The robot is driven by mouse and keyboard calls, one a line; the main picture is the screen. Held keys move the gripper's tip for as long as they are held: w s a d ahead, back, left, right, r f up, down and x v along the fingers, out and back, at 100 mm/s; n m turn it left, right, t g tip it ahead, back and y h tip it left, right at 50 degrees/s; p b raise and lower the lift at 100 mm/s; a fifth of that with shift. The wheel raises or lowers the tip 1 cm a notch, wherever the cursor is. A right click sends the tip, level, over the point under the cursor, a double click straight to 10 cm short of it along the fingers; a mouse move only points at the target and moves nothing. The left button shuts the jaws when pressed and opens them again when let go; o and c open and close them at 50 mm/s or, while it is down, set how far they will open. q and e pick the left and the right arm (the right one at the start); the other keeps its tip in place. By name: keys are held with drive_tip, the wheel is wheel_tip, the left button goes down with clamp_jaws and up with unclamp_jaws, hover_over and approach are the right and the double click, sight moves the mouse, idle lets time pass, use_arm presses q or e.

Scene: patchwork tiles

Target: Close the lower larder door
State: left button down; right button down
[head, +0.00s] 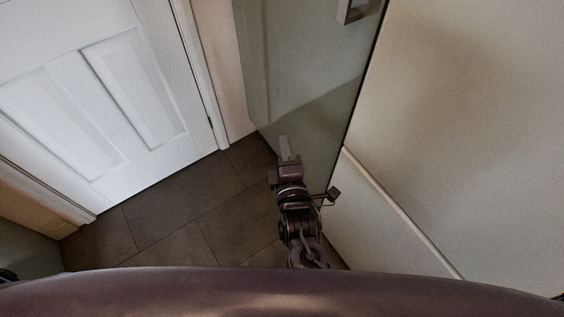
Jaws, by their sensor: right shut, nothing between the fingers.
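A grey-green panel (300,70), which looks like the larder door, stands in the upper middle of the head view. A square metal handle (343,12) is near its top right. A dark line runs along its right edge, and I cannot tell whether it is ajar. My left gripper is not in view.
A large cream surface (460,120) fills the right side, with a pale rail (400,215) along its lower part. A white panelled door (100,90) is at the upper left. Dark floor tiles (170,220) lie clear between the white door and my right arm.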

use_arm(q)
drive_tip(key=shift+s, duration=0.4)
use_arm(e)
drive_tip(key=d, duration=0.2)
drive_tip(key=shift+w+d, duration=0.3)
drive_tip(key=shift+w, duration=0.1)
